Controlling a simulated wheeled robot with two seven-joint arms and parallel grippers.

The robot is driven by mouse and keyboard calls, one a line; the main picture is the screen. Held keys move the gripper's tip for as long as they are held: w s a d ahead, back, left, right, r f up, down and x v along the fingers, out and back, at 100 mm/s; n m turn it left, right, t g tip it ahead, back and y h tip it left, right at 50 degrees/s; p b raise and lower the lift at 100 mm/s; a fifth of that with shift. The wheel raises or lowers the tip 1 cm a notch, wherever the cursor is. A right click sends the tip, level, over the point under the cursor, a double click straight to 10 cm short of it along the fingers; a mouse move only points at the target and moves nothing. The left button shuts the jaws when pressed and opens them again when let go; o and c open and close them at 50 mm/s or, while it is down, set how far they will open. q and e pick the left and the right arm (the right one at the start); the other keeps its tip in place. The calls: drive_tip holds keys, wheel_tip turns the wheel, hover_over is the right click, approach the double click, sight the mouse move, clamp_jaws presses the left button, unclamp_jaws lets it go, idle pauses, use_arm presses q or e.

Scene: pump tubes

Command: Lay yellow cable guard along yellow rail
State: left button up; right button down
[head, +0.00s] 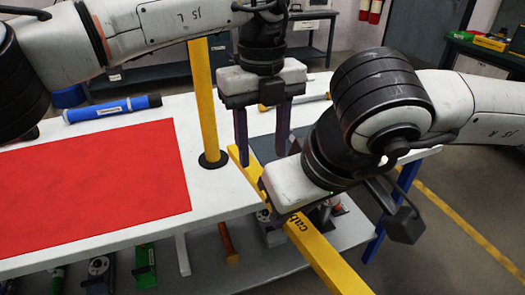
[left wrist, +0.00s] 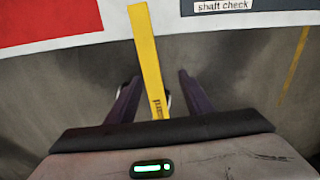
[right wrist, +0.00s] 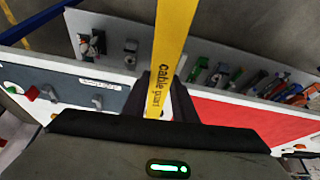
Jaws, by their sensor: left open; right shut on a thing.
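The yellow cable guard (head: 325,262) is a long bar with black lettering, running from the table's edge down toward the bottom of the head view. My right gripper (right wrist: 160,88) is shut on it near the lettering; in the head view its fingers are mostly hidden. The guard also shows in the right wrist view (right wrist: 175,30). My left gripper (head: 264,148) is open and points down over the guard's far end. In the left wrist view the guard (left wrist: 146,55) passes between the two open fingers, apparently without being gripped. I cannot tell which yellow piece is the rail.
A yellow post (head: 204,105) stands upright on the white table (head: 225,190), close left of my left gripper. A red mat (head: 90,185) and a blue cylinder (head: 112,108) lie to the left. A lower shelf (head: 205,262) holds several parts. Floor at the right is open.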

use_arm(q)
wheel_tip(320, 180, up, 10)
drive_tip(key=s+a+f+n+g+h, duration=0.2)
drive_tip(key=a+f+n+g+h, duration=0.1)
drive_tip(key=a+f+n, duration=0.3)
drive_tip(key=s+d+f+m, duration=0.1)
drive_tip(key=s+d+f, duration=0.1)
drive_tip(key=f, duration=0.8)
drive_tip(key=shift+s+d+f, duration=0.2)
drive_tip(key=shift+s+f, duration=0.2)
drive_tip(key=shift+s, duration=0.3)
use_arm(e)
drive_tip(key=w+a+f+n+y, duration=0.1)
drive_tip(key=w+a+f+n, duration=0.2)
drive_tip(key=a+f+n, duration=0.1)
drive_tip(key=shift+w+a+f+n+g+y, duration=0.15)
drive_tip(key=shift+w+f+n+g+y, duration=0.15)
drive_tip(key=shift+w+f+g, duration=0.1)
use_arm(q)
drive_tip(key=c, duration=0.9)
drive_tip(key=o, duration=0.9)
